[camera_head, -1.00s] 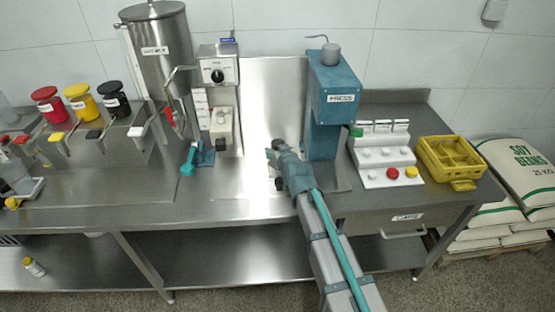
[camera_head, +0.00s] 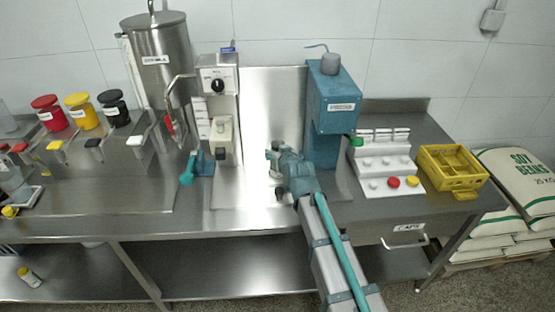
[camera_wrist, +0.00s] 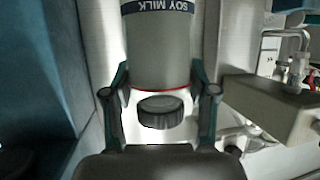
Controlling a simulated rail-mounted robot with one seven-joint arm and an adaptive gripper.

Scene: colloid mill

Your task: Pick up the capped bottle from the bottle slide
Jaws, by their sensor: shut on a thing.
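The bottle (camera_wrist: 160,55) is pale grey with a dark blue SOY MILK band, a thin red ring and a dark ridged cap (camera_wrist: 160,112). In the wrist view it stands between the two fingers, its cap toward my palm. My gripper (camera_wrist: 160,93) is shut on it near the red ring. In the head view my gripper (camera_head: 274,172) is over the middle of the counter, in front of the bright steel panel and left of the blue press. The bottle is hidden there by my gripper and arm. I cannot pick out the slide.
The blue press (camera_head: 333,105) stands close to the right of my gripper. The mill (camera_head: 218,100) with its teal handle (camera_head: 188,170) stands to the left. A white button panel (camera_head: 385,160) and a yellow crate (camera_head: 452,168) are further right.

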